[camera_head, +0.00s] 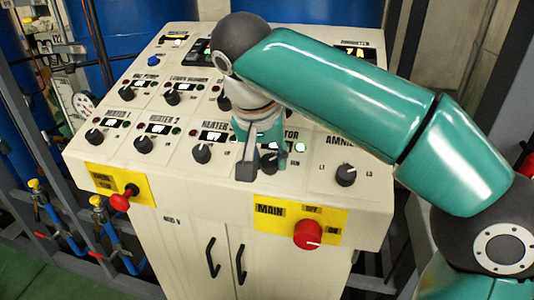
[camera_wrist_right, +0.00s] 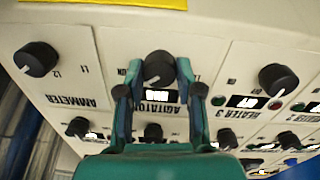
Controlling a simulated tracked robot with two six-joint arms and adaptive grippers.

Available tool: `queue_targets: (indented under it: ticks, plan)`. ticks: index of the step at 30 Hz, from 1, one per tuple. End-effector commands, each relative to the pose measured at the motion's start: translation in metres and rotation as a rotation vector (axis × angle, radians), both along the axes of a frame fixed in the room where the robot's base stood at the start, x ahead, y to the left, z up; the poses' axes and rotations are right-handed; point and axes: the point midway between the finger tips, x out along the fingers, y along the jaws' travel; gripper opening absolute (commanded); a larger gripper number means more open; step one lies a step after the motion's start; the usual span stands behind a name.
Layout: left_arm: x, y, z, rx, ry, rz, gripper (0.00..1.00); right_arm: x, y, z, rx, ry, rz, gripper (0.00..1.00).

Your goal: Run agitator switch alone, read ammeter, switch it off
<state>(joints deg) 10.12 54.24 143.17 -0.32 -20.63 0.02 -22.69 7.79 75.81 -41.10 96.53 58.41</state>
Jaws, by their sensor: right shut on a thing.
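The black agitator knob (camera_head: 268,163) is on the front row of the sloped control panel, partly hidden by my right gripper (camera_head: 262,160). In the right wrist view, upside down, the agitator knob (camera_wrist_right: 158,68) sits between the two fingers of my right gripper (camera_wrist_right: 160,72), which is shut on it. A small lit display (camera_wrist_right: 160,97) is by its label. A green lamp (camera_head: 300,147) glows beside the knob. My left gripper is not in view.
The ammeter selector knob (camera_head: 346,174) is right of the agitator, and a heater knob (camera_head: 202,153) is left. The red main switch (camera_head: 307,234) sits on a yellow plate at the front edge. Another red knob (camera_head: 120,202) is front left.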

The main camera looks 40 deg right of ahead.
Motion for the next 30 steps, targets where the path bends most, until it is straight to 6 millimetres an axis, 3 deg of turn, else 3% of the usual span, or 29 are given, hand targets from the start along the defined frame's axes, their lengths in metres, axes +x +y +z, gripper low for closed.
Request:
queue_targets:
  ticks: [21, 30]
  plan:
    - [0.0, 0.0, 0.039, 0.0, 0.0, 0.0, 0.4, 0.0, 0.001, 0.002, -0.153, 0.18, 0.596, 0.01]
    - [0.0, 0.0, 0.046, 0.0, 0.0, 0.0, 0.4, 0.0, 0.002, 0.001, -0.193, 0.225, 0.751, 0.01]
